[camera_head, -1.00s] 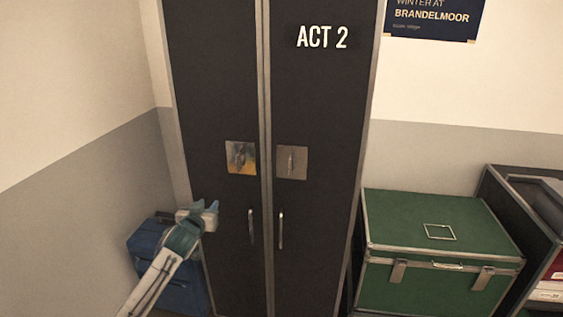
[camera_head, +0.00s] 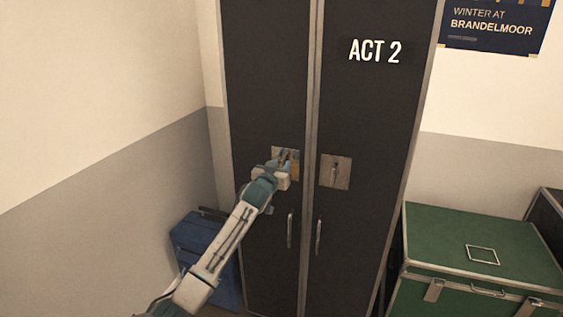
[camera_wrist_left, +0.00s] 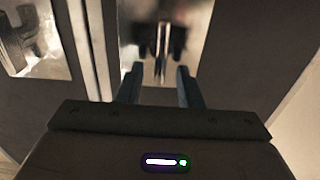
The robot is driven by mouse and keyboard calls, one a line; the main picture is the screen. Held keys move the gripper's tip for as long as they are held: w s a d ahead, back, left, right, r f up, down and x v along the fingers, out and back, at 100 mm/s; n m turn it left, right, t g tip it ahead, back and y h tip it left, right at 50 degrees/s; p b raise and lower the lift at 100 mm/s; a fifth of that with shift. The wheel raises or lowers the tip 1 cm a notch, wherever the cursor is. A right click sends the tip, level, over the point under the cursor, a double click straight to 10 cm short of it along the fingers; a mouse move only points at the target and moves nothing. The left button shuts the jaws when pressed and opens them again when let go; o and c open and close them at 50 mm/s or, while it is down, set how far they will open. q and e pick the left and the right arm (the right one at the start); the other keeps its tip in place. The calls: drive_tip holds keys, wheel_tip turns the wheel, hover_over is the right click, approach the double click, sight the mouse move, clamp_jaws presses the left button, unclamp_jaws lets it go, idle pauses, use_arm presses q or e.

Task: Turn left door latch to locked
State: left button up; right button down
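The left door latch sits on a shiny metal plate (camera_head: 278,151) on the left door (camera_head: 268,80) of the tall black cabinet. My left gripper (camera_head: 285,163) is right in front of it and covers most of it in the head view. In the left wrist view, the latch's knob (camera_wrist_left: 162,50) stands roughly upright in front of the plate. My left gripper's two fingers (camera_wrist_left: 159,83) are apart, in line with either side of the knob. Contact cannot be made out. My right gripper is not in view.
The right door has a matching plate with an upright latch (camera_head: 335,172). Two vertical door handles (camera_head: 290,230) hang below the plates. A blue case (camera_head: 197,240) stands at the left by the wall. A green trunk (camera_head: 470,240) stands to the right.

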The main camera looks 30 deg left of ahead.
use_arm(q)
drive_tip(key=shift+w+a, duration=0.1)
drive_tip(key=shift+w, duration=0.45)
clamp_jaws()
